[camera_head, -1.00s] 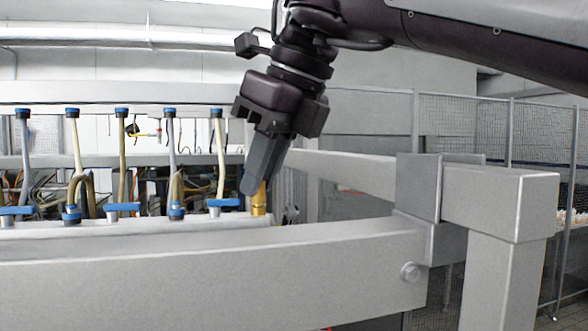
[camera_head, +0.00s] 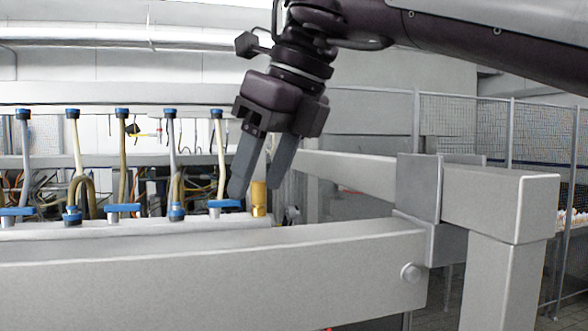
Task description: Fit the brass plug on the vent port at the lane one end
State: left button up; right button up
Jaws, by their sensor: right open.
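The brass plug (camera_head: 259,197) stands upright at the right end of the light grey manifold (camera_head: 130,228), just right of the last blue-handled valve. The vent port is not seen apart from the plug; I cannot tell how well the plug is seated on it. My right gripper (camera_head: 255,190) is open, its two dark fingers pointing down and slightly left. One finger is left of the plug and the other right of it, with the plug showing between the tips; nothing is held. My left gripper is not in view.
Several blue-handled valves (camera_head: 224,204) and hoses (camera_head: 77,150) line the manifold to the left. A thick grey beam (camera_head: 200,275) runs in front, joined to a grey post (camera_head: 490,270) at right. A mesh fence (camera_head: 460,125) stands behind.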

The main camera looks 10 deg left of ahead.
jog(key=shift+r+p, duration=1.35)
jog(key=shift+p, duration=0.05)
jog(key=shift+r, duration=1.1)
